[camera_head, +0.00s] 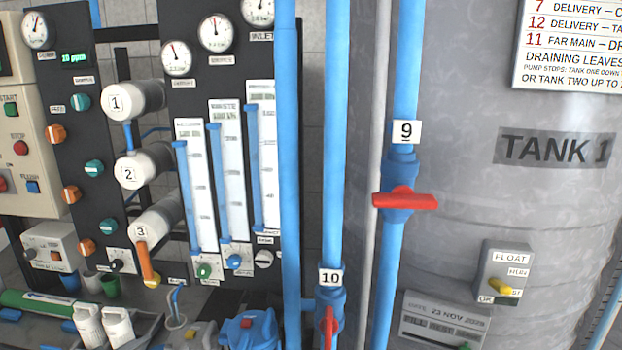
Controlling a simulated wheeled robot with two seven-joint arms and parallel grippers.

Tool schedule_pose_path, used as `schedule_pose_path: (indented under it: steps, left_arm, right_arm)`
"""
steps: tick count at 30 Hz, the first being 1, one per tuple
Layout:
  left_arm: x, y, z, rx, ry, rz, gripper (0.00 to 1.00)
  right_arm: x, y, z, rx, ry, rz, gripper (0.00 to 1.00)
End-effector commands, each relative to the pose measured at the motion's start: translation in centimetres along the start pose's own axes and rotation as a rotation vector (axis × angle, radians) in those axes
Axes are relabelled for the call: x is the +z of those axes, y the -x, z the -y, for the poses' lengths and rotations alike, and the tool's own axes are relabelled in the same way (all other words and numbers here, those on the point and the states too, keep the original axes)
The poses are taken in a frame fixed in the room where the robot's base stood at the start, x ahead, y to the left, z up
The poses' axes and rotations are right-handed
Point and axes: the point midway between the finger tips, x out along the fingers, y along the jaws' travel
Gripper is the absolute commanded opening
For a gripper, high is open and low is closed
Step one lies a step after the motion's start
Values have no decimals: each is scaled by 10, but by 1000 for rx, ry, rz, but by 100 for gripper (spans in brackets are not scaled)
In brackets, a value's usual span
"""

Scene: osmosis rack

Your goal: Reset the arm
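Neither of my grippers shows in the head view, and no part of my arms can be made out.
A grey tank labelled TANK 1 (555,148) stands at the right, with a float switch box (506,272) on it. Three white numbered cylinders (135,100) stick out at the left. A dark gauge panel (265,70) stands behind the pipes. Bottles (117,326) stand at bottom left.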

Motion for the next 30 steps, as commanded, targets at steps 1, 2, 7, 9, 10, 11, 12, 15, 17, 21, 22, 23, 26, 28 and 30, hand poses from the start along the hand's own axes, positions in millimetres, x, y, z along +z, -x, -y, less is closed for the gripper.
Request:
schedule_pose_path:
  steps: [1, 2, 7, 9, 10, 11, 12, 15, 17, 21, 22, 23, 26, 28, 30]
  left_arm:
    - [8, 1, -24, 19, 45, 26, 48]
    - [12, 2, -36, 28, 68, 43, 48]
    - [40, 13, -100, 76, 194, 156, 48]
    - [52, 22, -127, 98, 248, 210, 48]
    - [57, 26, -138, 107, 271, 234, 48]
    - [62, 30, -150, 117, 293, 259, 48]
    - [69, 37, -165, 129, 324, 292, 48]
    - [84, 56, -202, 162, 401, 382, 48]
    - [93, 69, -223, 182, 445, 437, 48]
    - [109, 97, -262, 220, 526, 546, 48]
    - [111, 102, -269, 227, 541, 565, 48]
    - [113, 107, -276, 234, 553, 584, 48]
    - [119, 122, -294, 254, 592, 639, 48]
    - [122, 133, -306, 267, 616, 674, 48]
    - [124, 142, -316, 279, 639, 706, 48]
  right_arm:
    - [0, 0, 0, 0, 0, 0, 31]
    - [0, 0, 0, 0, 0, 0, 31]
    - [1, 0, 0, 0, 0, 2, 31]
    - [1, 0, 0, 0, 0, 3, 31]
    - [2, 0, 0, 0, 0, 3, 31]
    - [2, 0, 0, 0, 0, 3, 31]
    - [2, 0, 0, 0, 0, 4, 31]
    - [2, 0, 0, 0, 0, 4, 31]
    - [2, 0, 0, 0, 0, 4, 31]
    - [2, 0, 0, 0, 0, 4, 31]
    - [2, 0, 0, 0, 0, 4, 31]
    - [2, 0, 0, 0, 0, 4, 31]
    - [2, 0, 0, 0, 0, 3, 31]
    - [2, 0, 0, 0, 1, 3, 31]
    - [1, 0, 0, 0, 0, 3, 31]
